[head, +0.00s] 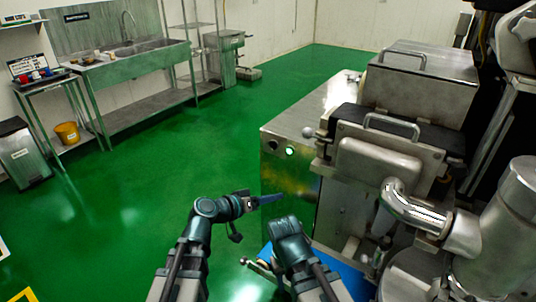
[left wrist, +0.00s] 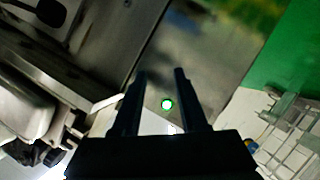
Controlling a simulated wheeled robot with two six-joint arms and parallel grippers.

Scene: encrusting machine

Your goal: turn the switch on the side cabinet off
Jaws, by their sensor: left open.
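The side cabinet (head: 290,185) is a shiny metal box at the centre right. On its upper side panel are a small round dark knob (head: 272,145) and a round green-lit switch (head: 290,151). The green-lit switch also shows in the left wrist view (left wrist: 167,104), between the two dark fingers. My left gripper (head: 271,198) is below and in front of the switch, pointing toward the cabinet. In the left wrist view my left gripper (left wrist: 160,75) is open, with nothing held between its fingers. My right arm reaches in beside it, but its gripper cannot be made out.
The large metal machine (head: 385,150) with handles and a curved pipe fills the right side. A sink bench (head: 135,65) and a small side table with a yellow bucket (head: 68,132) stand at the far left. Open green floor (head: 130,190) lies left of the cabinet.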

